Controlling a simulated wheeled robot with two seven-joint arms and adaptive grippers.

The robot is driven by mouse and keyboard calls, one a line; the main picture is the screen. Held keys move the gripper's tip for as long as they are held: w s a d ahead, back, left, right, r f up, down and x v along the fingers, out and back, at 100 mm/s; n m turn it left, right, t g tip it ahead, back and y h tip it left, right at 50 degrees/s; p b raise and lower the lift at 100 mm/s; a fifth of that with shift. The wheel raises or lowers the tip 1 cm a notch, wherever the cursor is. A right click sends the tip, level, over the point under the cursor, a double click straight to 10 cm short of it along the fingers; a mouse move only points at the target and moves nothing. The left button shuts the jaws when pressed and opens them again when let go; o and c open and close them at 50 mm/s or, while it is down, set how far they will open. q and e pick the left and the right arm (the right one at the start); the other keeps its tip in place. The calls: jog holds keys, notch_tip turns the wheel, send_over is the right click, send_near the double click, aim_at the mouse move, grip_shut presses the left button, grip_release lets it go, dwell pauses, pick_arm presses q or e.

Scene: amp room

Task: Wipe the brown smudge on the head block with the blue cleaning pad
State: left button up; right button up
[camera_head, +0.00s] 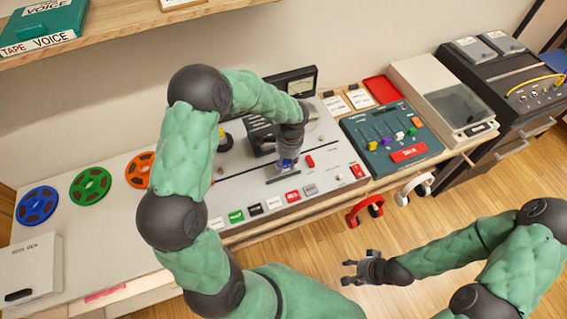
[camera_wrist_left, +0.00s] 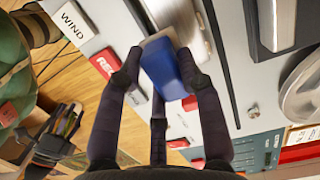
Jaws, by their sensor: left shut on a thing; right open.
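My left gripper (camera_head: 286,163) is over the grey tape machine deck (camera_head: 235,195), pointing down. It is shut on the blue cleaning pad (camera_wrist_left: 170,72), which sits between the fingertips in the left wrist view and has a pale edge. A silvery block (camera_wrist_left: 178,18), possibly the head block, lies right by the pad's far end. I cannot tell whether they touch. I see no brown smudge; the pad and gripper may hide it. My right gripper (camera_head: 352,272) is open and empty over the wooden floor.
Labelled buttons, including a green one (camera_head: 236,216), line the deck's front. A teal mixer (camera_head: 392,140) stands to the right. Blue (camera_head: 37,205), green (camera_head: 90,186) and orange (camera_head: 140,169) reels lie left. Red headphones (camera_head: 364,210) hang at the table's front edge.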

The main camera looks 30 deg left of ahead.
pick_arm(q)
jog(key=shift+r+p, duration=1.5)
jog(key=shift+r, duration=1)
